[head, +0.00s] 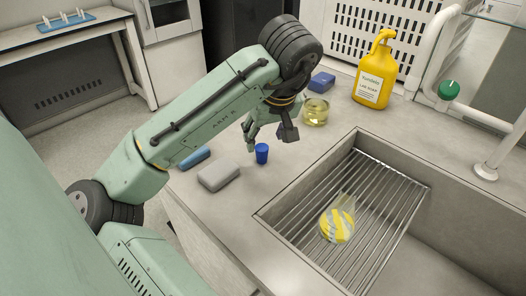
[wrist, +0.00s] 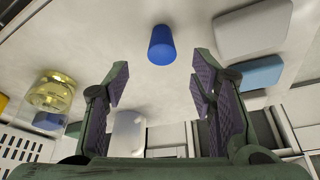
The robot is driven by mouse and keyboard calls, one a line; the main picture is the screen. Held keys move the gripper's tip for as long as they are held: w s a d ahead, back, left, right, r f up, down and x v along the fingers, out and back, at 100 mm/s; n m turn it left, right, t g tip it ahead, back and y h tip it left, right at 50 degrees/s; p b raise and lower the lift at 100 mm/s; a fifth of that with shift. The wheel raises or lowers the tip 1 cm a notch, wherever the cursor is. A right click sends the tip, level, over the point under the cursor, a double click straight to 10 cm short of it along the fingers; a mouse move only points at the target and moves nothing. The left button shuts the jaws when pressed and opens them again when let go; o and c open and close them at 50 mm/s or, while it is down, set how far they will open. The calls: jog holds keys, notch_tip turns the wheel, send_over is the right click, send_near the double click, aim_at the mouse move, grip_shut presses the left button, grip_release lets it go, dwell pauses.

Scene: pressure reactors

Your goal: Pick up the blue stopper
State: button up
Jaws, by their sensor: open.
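The blue stopper (head: 262,153) stands on the counter, just left of the sink, in the head view. It is a small tapered blue piece. In the wrist view the stopper (wrist: 161,45) lies ahead of the gap between the fingers, near the top middle, apart from both. My gripper (head: 270,138) is above the counter close to the stopper, with its fingers spread. In the wrist view the gripper (wrist: 160,85) is open and nothing is held between the fingertips.
A grey block (head: 218,175) and a blue block (head: 194,158) lie left of the stopper. A yellow-liquid beaker (head: 315,112), another blue block (head: 321,82) and a yellow soap bottle (head: 376,70) stand behind. The sink rack (head: 300,215) holds a yellow-striped round item (head: 337,226).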

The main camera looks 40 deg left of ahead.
aim_at(262, 147)
jog(key=shift+s+p+x, duration=0.1)
jog(key=shift+p+x, duration=0.3)
jog(key=shift+x, duration=1.15)
jog(key=shift+s+p+x, duration=0.15)
jog(key=shift+p+x, duration=0.2)
jog(key=shift+x, duration=1.2)
jog(key=shift+d, duration=0.15)
jog(key=shift+c, duration=0.3)
jog(key=c, duration=0.9)
